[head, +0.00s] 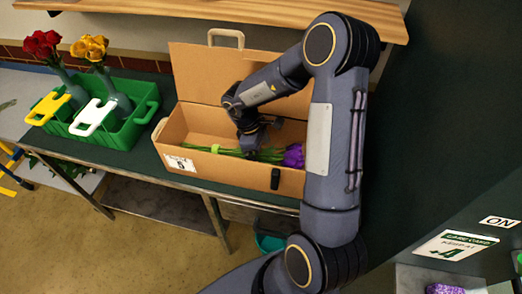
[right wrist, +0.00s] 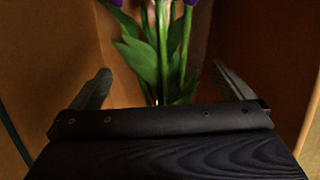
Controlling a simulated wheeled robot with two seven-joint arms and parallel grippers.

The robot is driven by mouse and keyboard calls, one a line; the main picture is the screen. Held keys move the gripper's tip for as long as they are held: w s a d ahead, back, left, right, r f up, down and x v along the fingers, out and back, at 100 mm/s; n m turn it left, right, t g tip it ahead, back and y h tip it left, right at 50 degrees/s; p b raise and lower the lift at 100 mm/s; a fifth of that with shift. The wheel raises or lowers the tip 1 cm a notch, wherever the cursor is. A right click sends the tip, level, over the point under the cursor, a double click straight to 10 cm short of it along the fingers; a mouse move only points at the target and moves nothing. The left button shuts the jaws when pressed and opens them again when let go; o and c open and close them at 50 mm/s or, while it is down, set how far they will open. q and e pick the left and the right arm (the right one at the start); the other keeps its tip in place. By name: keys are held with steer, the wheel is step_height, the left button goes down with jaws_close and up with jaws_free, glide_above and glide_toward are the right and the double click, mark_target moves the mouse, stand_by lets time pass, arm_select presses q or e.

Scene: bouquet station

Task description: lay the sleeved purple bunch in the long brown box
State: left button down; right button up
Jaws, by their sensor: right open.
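The long brown box (head: 225,174) stands on the green-topped table with its lid raised at the back. The purple bunch (head: 293,155) lies lengthwise inside it, blooms to the right and green stems to the left, with a light green piece near the stem end. My right gripper (head: 250,146) reaches down into the box over the stems. In the right wrist view its two fingers stand wide apart, with the stems and leaves of the bunch (right wrist: 170,50) showing between and beyond them. I cannot make out a sleeve. My left gripper is not in view.
A green crate (head: 117,128) left of the box holds red roses (head: 42,43) and yellow roses (head: 90,48) in vases, plus a yellow and a white tag. A wooden shelf (head: 220,10) overhangs the back. A panel with an ON sign (head: 499,222) is at right.

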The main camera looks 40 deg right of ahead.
steer(key=shift+r, duration=0.4)
steer(key=v, duration=1.2)
steer(key=shift+r, duration=0.15)
stand_by(0.3)
